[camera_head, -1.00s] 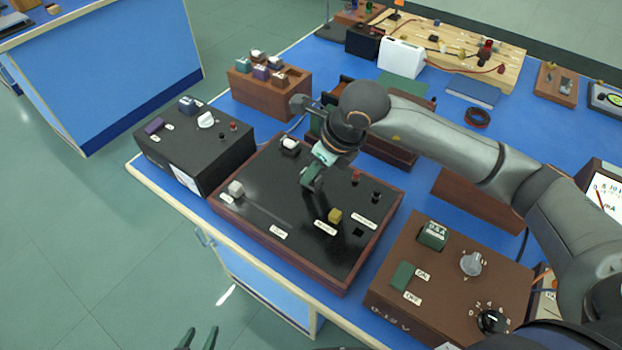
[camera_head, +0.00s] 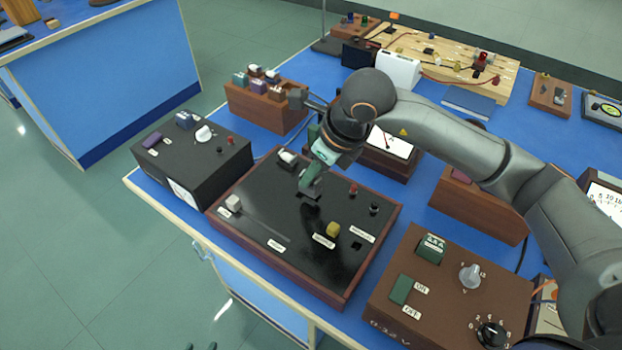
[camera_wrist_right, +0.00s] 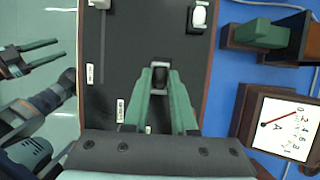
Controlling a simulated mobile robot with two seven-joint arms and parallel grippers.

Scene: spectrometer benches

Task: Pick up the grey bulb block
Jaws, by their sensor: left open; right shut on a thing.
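My right gripper (camera_head: 308,187) reaches down to the middle of the black-topped board (camera_head: 265,213). In the right wrist view its green fingers (camera_wrist_right: 160,85) are shut on a small dark grey block (camera_wrist_right: 160,77), mostly hidden between the fingertips, at a light-rimmed spot on the board. I cannot tell if the block is clear of the board. A pale grey block (camera_head: 233,203), a yellow block (camera_head: 333,229) and a white block (camera_head: 288,157) stand on the same board. My left gripper (camera_wrist_right: 30,60) is open and empty, off the board's left side in the wrist view.
A black meter box (camera_head: 190,150) stands left of the board. A brown control box (camera_head: 450,285) stands to the right. A wooden rack (camera_head: 262,105) with several coloured blocks is behind. Bare blue bench top shows at the back right.

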